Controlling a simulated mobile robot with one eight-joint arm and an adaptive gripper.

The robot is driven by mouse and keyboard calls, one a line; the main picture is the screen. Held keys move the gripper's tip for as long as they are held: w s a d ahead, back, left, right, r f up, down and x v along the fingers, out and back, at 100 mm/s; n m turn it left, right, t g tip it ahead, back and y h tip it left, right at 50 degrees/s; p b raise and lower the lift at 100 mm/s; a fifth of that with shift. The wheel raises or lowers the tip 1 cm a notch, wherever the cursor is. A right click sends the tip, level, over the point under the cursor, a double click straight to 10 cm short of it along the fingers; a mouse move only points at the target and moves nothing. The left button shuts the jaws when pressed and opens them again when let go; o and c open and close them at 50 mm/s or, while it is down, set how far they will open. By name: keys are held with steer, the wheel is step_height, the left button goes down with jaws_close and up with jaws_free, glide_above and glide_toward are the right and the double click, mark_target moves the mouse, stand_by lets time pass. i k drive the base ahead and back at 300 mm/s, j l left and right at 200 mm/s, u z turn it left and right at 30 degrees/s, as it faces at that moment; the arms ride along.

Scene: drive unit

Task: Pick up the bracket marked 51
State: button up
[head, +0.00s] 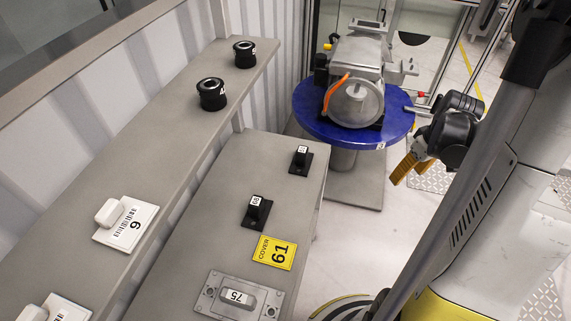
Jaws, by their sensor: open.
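Two small black brackets with white labels stand on the lower grey bench. The nearer bracket (256,211) is beside the yellow cover sign, and the farther bracket (301,160) is near the bench's far end. Their label numbers are too small to read surely, so I cannot tell which is marked 51. My gripper (400,172), with orange-yellow fingers, is to the right of the bench, over the floor and apart from both brackets. It is open, with nothing seen between its fingers.
The upper shelf (160,150) holds black round parts and white labelled parts. A blue round table (305,112) with a metal drive unit (354,75) stands behind.

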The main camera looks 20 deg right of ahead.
mark_target(302, 159)
steer(key=i+l+u, duration=0.15)
steer(key=l, duration=0.2)
steer(key=i+l+u, duration=0.15)
steer(key=l, duration=0.2)
steer(key=l+u, duration=0.15)
steer(key=l, duration=0.2)
steer(key=i+l+u, duration=0.15)
steer(key=l, duration=0.2)
